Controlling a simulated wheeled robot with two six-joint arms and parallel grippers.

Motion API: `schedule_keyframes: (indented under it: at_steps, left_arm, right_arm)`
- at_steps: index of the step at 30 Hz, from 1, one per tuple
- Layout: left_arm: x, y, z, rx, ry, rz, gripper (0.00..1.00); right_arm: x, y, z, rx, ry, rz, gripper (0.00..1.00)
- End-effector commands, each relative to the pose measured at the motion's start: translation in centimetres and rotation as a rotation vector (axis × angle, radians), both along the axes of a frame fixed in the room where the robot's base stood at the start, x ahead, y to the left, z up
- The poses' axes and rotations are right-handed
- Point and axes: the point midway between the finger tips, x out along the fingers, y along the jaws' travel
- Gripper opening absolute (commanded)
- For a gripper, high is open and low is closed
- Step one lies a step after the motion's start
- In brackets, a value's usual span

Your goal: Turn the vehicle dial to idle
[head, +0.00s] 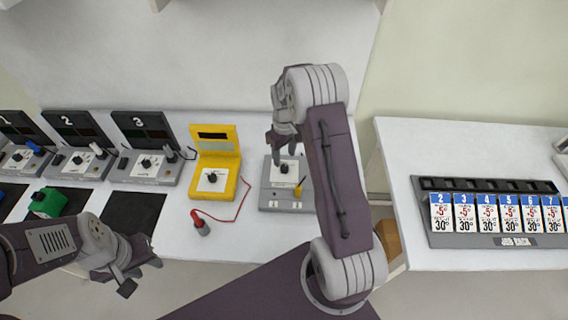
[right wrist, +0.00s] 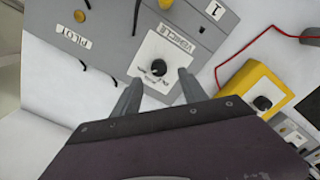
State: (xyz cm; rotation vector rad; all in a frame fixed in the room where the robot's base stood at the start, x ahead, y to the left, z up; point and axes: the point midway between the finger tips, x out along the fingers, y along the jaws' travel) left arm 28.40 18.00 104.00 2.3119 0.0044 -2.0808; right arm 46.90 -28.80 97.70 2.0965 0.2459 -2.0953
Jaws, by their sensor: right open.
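The vehicle dial (right wrist: 158,68) is a black round knob on a white plate marked VEHICLE on a grey panel (right wrist: 108,45). In the right wrist view the plate shows upside down, and the dial's setting is too small to read. In the head view the dial (head: 284,168) sits near the upper part of the panel. My right gripper (head: 284,140) is open above the panel, its fingers (right wrist: 157,80) on either side of the dial's line of sight; I cannot tell whether they touch it. My left gripper (head: 142,276) looks open and empty, low at the left.
A yellow meter (head: 228,150) with a red lead and red probe (head: 201,226) lies left of the panel. Several numbered grey stations (head: 145,165) and a green block (head: 47,202) stand further left. A job rack (head: 500,240) with cards is on the right table.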

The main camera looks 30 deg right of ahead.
Motion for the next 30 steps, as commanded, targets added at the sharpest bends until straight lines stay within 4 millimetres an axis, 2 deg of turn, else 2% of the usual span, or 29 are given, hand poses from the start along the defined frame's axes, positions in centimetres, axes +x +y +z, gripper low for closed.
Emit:
schedule_keyframes:
  at_steps: [3, 9, 19, 24, 25, 30]
  left_arm:
    - [0.0, 0.0, 0.6, 0.000, 0.000, 0.000, 0.36]
    - [0.0, 0.0, 1.0, 0.000, 0.000, 0.000, 0.36]
    - [0.0, 0.0, 1.0, 0.000, 0.000, 0.000, 0.36]
    - [0.0, 0.0, 1.0, 0.000, -0.001, 0.000, 0.36]
    - [0.0, 0.0, 1.0, 0.000, -0.001, 0.000, 0.36]
    - [0.0, 0.0, 1.0, 0.000, -0.001, 0.000, 0.36]
  right_arm:
    - [-0.1, 0.0, -2.5, 0.001, 0.004, 0.000, 0.50]
    - [0.0, 0.0, -5.5, 0.001, 0.001, 0.000, 0.50]
    - [0.0, 0.0, -6.2, -0.001, -0.001, 0.000, 0.50]
    - [0.0, 0.0, -6.2, -0.001, -0.001, 0.000, 0.03]
    - [0.0, 0.0, -6.2, -0.001, -0.001, 0.000, 0.00]
    - [0.1, 0.0, -6.1, -0.001, -0.002, 0.004, 0.00]
